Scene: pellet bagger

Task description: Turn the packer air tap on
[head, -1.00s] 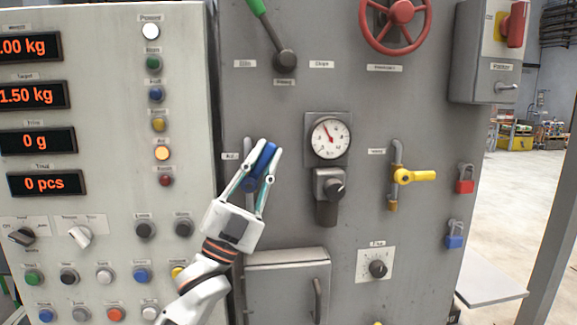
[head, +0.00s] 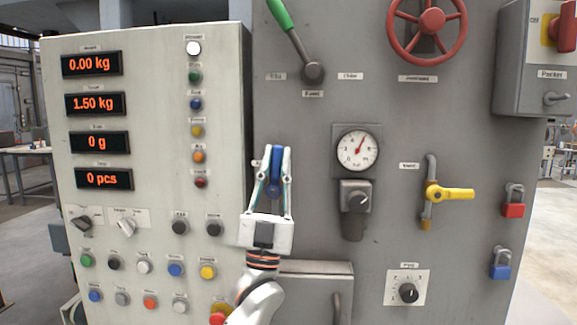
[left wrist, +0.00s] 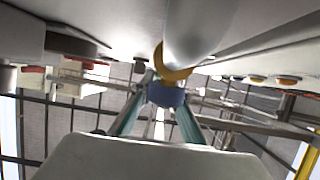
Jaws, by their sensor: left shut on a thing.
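The tap with the blue handle (head: 275,182) is on the grey machine panel, left of the round gauge (head: 357,149). My left gripper (head: 276,153) is shut on this handle, one finger on each side. The handle now stands about upright. Its pipe and label are mostly hidden behind my gripper. In the left wrist view the blue handle (left wrist: 166,95) sits between the two fingers. The gauge needle points up and to the right. My right gripper is not in view.
A yellow-handled tap (head: 448,194) with its lever level is to the right. A grey knob (head: 357,199) is under the gauge. A green-handled lever (head: 291,30) and a red handwheel (head: 431,21) are above. A control panel with several buttons (head: 175,269) is at left.

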